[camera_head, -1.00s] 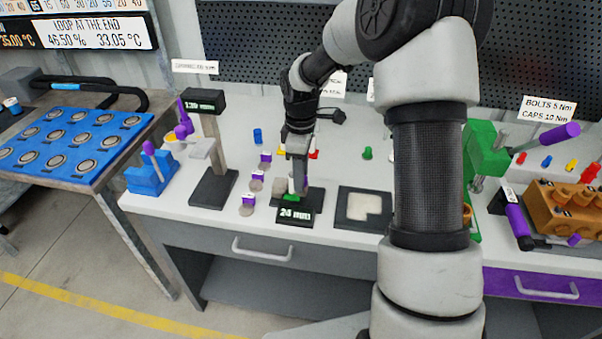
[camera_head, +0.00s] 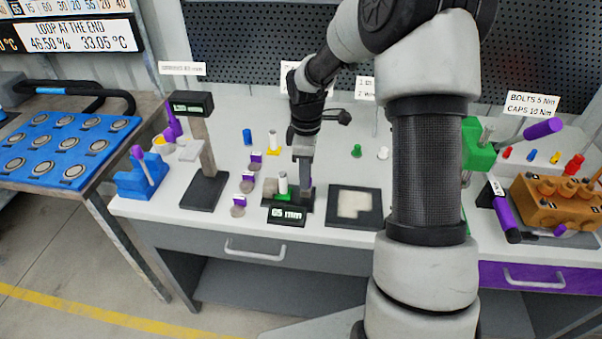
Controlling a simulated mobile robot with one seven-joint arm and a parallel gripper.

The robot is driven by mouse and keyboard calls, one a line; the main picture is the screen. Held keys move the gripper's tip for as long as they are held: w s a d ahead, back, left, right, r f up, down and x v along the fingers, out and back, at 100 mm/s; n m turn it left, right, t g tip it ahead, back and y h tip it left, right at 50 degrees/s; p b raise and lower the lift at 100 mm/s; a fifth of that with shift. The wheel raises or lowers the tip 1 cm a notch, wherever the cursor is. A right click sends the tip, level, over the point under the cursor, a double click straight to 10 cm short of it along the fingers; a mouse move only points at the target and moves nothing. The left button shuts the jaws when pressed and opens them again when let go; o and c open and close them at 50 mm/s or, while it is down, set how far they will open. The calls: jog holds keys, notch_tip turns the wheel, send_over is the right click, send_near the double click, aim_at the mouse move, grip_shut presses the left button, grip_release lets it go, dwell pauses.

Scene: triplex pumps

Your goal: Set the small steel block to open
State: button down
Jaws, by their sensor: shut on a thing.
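A black gauge base (camera_head: 286,217) with a lit readout, which looks like 65 mm, stands on the pale bench. On it are a green piece with a white cylinder (camera_head: 282,184) and a grey-tan block (camera_head: 270,187) at the left. My gripper (camera_head: 304,187) points down at the right end of this base, beside the white cylinder. It is shut on a small steel block there, which the fingers mostly hide. I cannot tell how the block meets the base.
A black tray (camera_head: 335,220) with a pale inset lies just right of the base. A black post stand (camera_head: 203,192) is further left. An orange pump block (camera_head: 560,205) is at the right.

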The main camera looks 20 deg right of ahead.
jog(key=c, duration=1.5)
grip_release()
jog(key=shift+s+d, duration=0.1)
jog(key=shift+d, duration=0.25)
jog(key=shift+c, duration=0.2)
jog(key=shift+a, duration=0.1)
jog(key=shift+r, duration=0.25)
notch_tip(320, 180, up, 17)
jog(key=p, duration=0.1)
jog(key=shift+p, duration=0.35)
